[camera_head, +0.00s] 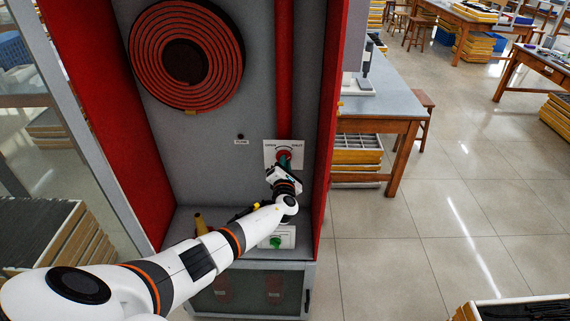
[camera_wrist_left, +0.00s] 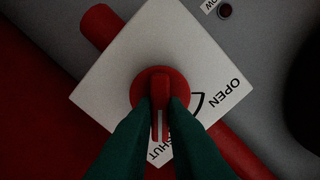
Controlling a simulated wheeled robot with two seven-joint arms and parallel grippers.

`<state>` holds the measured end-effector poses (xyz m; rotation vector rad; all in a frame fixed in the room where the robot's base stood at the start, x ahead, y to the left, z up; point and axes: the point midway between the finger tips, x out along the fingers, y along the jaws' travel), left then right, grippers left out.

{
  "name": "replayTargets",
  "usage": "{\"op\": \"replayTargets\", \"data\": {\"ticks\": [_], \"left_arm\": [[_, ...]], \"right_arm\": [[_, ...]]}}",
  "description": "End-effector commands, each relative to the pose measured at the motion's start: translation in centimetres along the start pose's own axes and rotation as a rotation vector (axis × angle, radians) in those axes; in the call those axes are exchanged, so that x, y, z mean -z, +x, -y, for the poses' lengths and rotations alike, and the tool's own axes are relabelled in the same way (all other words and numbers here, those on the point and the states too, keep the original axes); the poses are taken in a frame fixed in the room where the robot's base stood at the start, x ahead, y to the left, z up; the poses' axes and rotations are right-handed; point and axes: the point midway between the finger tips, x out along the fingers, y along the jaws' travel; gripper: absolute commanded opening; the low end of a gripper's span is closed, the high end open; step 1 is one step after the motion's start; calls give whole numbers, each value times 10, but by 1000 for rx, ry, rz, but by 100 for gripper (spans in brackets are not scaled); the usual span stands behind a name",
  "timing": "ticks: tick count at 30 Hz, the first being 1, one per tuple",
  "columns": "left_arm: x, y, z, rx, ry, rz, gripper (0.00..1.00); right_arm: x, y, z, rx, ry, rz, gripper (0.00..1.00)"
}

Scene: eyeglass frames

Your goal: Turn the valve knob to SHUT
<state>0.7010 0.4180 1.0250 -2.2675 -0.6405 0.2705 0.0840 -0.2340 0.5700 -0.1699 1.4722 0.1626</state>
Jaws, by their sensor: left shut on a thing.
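The red valve knob (camera_wrist_left: 160,84) sits on a white label plate (camera_wrist_left: 125,75) on a red pipe. The plate is marked OPEN at right and SHUT at the bottom. A white line on the knob's lever points down in the left wrist view, towards the partly hidden SHUT word. The dark green fingers of my left gripper (camera_wrist_left: 160,115) are shut on the lever, one on each side. My right gripper is not in view.
The red cabinet holds a coiled hose (camera_head: 225,55) above and a green knob (camera_head: 275,242) on a low white box. A yellow cone-shaped thing (camera_head: 201,223) stands behind my left arm. The cabinet's red side wall (camera_head: 325,130) is close at right. Open floor lies beyond.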

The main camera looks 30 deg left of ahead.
Motion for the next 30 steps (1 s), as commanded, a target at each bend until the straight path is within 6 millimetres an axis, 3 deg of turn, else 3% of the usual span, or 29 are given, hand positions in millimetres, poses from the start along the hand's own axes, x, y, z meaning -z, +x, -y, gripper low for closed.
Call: {"op": "replayTargets", "data": {"ticks": [3,4,7,20,30], "left_arm": [[-1,-1,-1,-2,1,1,0],[-1,-1,-1,-2,1,1,17],[-1,0,-1,-2,0,1,33],[0,-8,0,-2,-1,0,34],[-2,-67,-2,-4,-2,0,34]], "right_arm": [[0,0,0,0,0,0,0],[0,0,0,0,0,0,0],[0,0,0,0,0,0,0],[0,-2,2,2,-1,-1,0],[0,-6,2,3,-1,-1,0]]}}
